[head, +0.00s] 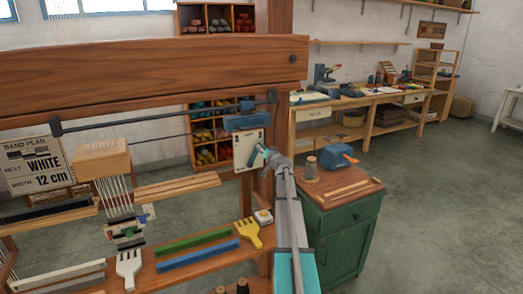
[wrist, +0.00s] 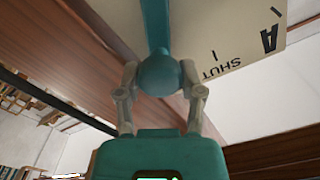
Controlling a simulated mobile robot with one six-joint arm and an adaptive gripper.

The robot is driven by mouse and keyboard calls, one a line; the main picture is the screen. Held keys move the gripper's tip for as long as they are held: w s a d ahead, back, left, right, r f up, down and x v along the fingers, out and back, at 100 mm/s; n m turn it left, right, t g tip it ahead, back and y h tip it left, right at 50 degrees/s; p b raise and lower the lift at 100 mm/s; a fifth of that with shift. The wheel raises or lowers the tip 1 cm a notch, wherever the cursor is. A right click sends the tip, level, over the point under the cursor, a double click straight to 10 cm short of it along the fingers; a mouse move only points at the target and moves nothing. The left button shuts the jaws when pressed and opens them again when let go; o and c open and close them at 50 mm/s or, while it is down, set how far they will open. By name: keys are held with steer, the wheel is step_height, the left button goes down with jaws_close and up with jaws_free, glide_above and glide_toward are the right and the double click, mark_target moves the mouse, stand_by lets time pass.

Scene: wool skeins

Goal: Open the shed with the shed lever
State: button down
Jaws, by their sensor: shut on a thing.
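The shed lever (wrist: 158,30) is a teal handle with a round teal knob, mounted in front of a cream plate (wrist: 235,35). In the wrist view the plate shows the word SHUT, a letter A and tick marks, all upside down. My gripper (wrist: 161,78) is shut on the knob, one grey finger on each side. In the head view the plate (head: 240,150) hangs on the loom's right post below a blue block (head: 246,120). My gripper (head: 270,158) reaches it from the lower right, and the knob is hard to make out there.
The loom's wooden top beam (head: 150,68) spans the left. A yellow comb (head: 248,233), green bar (head: 193,242) and blue bar (head: 198,254) lie on its lower shelf. A green cabinet (head: 343,237) stands close to my arm's right. Open floor (head: 440,190) lies beyond.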

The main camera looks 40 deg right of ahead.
stand_by(0.3)
steer(key=shift+c, duration=1.1)
jaws_free()
steer(key=shift+s+d, duration=0.1)
steer(key=shift+d, duration=0.05)
steer(key=shift+f, duration=0.1)
steer(key=shift+s, duration=0.15)
steer(key=v, duration=1.1)
steer(key=shift+s, duration=0.35)
